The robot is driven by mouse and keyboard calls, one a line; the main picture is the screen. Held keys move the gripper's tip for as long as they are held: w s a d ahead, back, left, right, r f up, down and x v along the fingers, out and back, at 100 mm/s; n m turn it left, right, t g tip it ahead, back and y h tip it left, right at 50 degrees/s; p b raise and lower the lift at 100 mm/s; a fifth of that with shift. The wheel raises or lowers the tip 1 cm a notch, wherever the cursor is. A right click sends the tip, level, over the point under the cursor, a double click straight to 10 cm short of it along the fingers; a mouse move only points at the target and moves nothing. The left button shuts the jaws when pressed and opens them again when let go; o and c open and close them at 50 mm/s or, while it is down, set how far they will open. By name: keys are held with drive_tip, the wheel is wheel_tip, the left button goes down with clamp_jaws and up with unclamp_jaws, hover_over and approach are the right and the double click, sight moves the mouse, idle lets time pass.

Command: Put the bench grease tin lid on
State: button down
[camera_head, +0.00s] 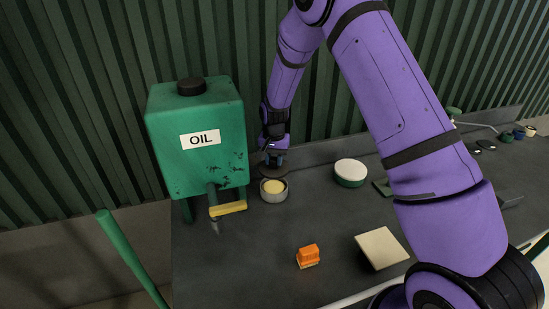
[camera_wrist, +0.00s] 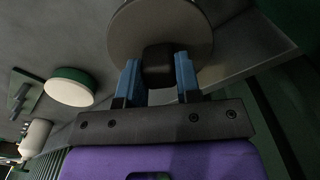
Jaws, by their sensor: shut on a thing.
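The grease tin (camera_head: 273,196) is a round grey tin with pale yellow grease showing inside, on the bench beside the oil tank. My gripper (camera_head: 273,158) is just above and behind the tin. In the wrist view my gripper (camera_wrist: 158,72) has its blue fingers shut on the dark knob of a round grey-brown lid (camera_wrist: 190,30). In the head view the lid (camera_head: 268,172) is a dark disc near the tin's back rim; I cannot tell whether they touch. The tin is not seen in the wrist view.
A green oil tank (camera_head: 215,155) with a yellow-handled tap stands close left. A white-topped green tin (camera_head: 350,171) is to the right, also in the wrist view (camera_wrist: 69,90). An orange block (camera_head: 308,256) and a cream square (camera_head: 382,248) lie in front. A ribbed wall (camera_head: 90,90) stands behind.

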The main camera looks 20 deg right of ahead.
sight(274, 171)
drive_tip(key=shift+f, duration=2.75)
drive_tip(key=shift+f, duration=0.9)
drive_tip(key=c, duration=0.7)
unclamp_jaws()
drive_tip(key=shift+c, duration=0.2)
drive_tip(key=shift+r, duration=0.1)
wheel_tip(274, 171, up, 11)
drive_tip(key=shift+f, duration=0.2)
